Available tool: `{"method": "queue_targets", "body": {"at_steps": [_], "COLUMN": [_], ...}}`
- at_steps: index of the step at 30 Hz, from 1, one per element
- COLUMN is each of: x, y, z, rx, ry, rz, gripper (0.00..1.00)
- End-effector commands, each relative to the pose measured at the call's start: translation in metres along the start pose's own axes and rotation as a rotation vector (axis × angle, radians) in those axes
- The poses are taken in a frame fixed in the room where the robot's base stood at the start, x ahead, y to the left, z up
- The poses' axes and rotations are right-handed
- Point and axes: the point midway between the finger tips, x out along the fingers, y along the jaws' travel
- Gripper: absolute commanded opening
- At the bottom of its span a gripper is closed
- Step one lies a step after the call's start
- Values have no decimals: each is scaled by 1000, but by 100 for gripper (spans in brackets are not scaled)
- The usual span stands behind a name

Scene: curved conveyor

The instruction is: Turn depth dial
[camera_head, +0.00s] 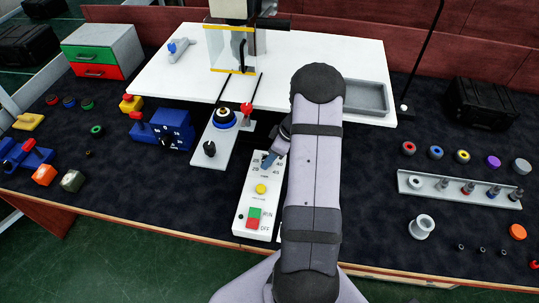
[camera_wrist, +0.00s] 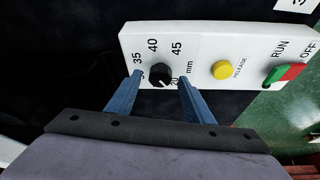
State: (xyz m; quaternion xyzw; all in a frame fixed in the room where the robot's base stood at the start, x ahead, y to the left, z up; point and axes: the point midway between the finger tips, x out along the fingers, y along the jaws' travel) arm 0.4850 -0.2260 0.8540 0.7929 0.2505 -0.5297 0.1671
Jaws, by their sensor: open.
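The depth dial (camera_wrist: 159,75) is a small black knob on a white control panel (camera_wrist: 205,40), with a scale in mm around it. Numbers 35, 40 and 45 read clearly; lower ones are partly covered. My gripper (camera_wrist: 160,79) is open, with one blue finger on each side of the dial. I cannot tell whether the fingers touch it. In the head view the panel (camera_head: 242,216) lies in front of the white table, and my gripper (camera_head: 269,160) is over its upper end, hiding the dial.
The panel also has a yellow release button (camera_head: 261,189) and a green and red RUN/OFF switch (camera_head: 254,217). Left of it stand a plate with a black knob (camera_head: 209,149) and a blue box (camera_head: 174,130). A grey rack (camera_head: 412,187) lies at right.

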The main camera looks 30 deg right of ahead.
Motion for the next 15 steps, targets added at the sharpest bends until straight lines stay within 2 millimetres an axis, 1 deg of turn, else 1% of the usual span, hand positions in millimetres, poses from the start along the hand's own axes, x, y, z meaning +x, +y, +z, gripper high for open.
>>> {"method": "queue_targets", "body": {"at_steps": [6,13,14,15], "x": [9,9,9,9], "y": [0,0,0,0], "z": [0,0,0,0], "rx": [0,0,0,0], "ry": [-1,-1,0,0], "rz": [0,1,1,1], "gripper": [47,47,43,33]}}
